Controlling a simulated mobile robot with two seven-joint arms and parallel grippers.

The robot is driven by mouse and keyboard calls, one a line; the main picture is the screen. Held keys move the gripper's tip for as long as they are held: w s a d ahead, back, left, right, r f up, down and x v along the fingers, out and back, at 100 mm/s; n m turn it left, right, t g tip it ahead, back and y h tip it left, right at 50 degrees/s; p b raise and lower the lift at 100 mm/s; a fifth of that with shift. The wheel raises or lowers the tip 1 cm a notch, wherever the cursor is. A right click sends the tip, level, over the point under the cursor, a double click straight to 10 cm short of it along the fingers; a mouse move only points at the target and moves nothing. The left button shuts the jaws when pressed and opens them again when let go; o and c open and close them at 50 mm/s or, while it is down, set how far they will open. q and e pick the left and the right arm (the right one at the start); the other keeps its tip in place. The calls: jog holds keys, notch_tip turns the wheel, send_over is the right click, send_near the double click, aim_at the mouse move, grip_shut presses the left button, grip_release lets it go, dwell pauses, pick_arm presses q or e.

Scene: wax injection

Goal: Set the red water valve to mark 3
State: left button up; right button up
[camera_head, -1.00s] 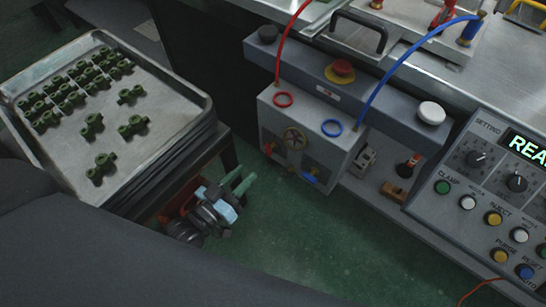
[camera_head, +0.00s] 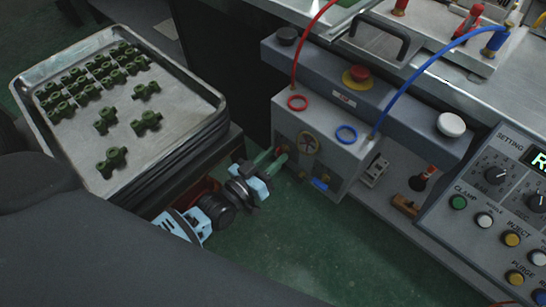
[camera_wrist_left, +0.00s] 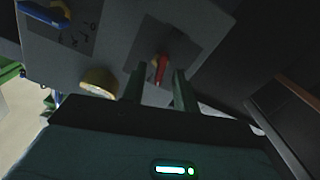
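In the left wrist view the red valve handle (camera_wrist_left: 161,68) shows beyond and between the two green fingertips (camera_wrist_left: 157,88). The fingers are apart, with a gap between them. I cannot tell whether they touch the handle. The mark that the handle points to is too dark and small to read. My right gripper is not in view.
A blue valve (camera_head: 320,184) sits right of the red one, with its handle (camera_wrist_left: 65,14) at the wrist view's upper left. The tray of green parts (camera_head: 88,145) stands left of my arm. A control panel (camera_head: 478,245) is at the right. Green floor is open below.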

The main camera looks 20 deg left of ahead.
pick_arm(q)
jog(key=shift+c, duration=0.3)
grip_shut()
jog(key=shift+r+m+p, duration=0.1)
jog(key=shift+m+p, duration=0.45)
jog(key=shift+m, duration=0.15)
jog(key=shift+m+p, duration=0.4)
jog(key=shift+m, duration=0.6)
jog(key=shift+o, duration=0.3)
grip_release()
